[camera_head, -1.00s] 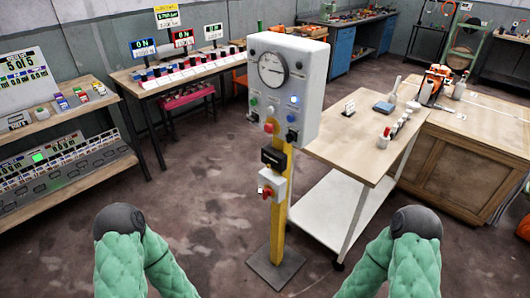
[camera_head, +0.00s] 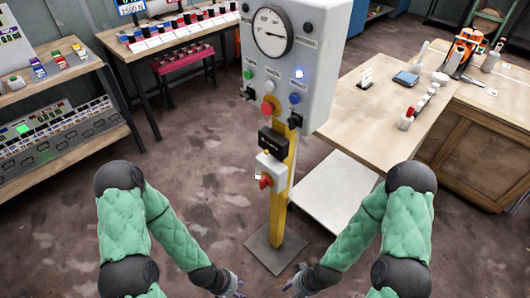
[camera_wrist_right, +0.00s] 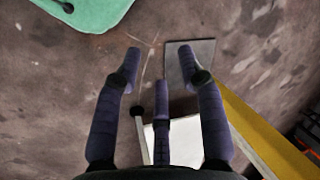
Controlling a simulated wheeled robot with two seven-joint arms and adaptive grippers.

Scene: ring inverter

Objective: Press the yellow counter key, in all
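On the upper shelf at the left of the head view stands a row of small blocks with coloured tops (camera_head: 57,60); yellow shows among them, but I cannot tell which part is a counter key. My left gripper (camera_head: 232,285) is low at the bottom edge of the head view, left of the yellow post, small and partly cut off. My right gripper (camera_head: 292,286) is low on the post's right side. In the right wrist view my right gripper (camera_wrist_right: 158,62) has its fingers spread, with nothing between them. Neither gripper touches a key.
A grey gauge panel (camera_head: 310,70) stands on a yellow post (camera_head: 279,205) with a square floor plate (camera_head: 275,249) before me. A wooden table (camera_head: 350,120) is to the right. A bench with a row of switches (camera_head: 180,34) is behind left. Floor at left is open.

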